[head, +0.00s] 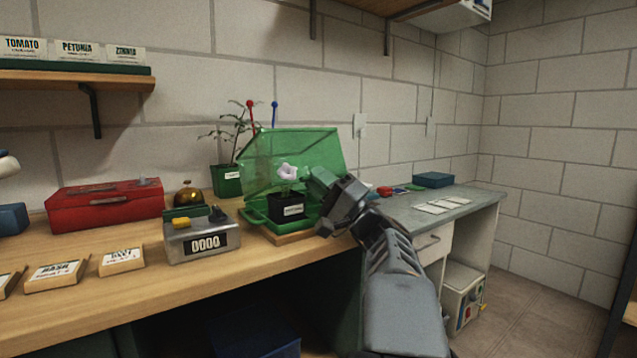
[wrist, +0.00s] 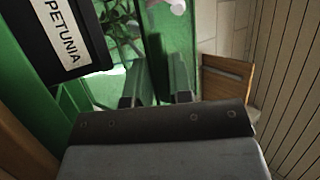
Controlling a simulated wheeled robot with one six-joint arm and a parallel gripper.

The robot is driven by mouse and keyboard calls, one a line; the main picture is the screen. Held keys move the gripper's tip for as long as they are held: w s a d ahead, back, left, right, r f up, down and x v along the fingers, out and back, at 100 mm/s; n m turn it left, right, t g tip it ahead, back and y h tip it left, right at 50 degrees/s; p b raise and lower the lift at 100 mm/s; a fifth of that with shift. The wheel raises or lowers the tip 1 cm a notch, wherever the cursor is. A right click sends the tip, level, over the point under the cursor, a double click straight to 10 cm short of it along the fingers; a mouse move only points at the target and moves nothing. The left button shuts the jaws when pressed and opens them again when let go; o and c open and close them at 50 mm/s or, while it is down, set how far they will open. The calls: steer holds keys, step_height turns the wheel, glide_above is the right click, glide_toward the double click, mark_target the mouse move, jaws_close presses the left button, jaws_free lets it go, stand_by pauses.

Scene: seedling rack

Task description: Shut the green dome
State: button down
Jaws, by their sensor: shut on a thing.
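The green dome (head: 318,147) is a see-through cover, tilted open and leaning back over its green base (head: 256,217) on the wooden bench. A black pot (head: 288,206) with a pale flower (head: 287,171) stands in the base; its label reads PETUNIA in the wrist view (wrist: 68,35). My gripper (head: 322,186) is at the dome's right side, beside the pot. In the wrist view, my gripper (wrist: 158,88) has its jaws closed on a green part of the dome (wrist: 158,40). The exact contact is partly hidden by the fingers.
A grey counter box (head: 202,240) reading 0000, a brass bell (head: 188,196) and a red toolbox (head: 105,206) stand left of the dome. A potted plant (head: 227,180) is behind it. A grey worktop (head: 440,208) with small items lies to the right.

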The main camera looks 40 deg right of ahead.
steer(key=shift+w+d+f, duration=0.1)
steer(key=shift+f, duration=0.1)
steer(key=c, duration=1.1)
jaws_free()
steer(key=shift+r, duration=0.1)
steer(key=shift+r, duration=0.1)
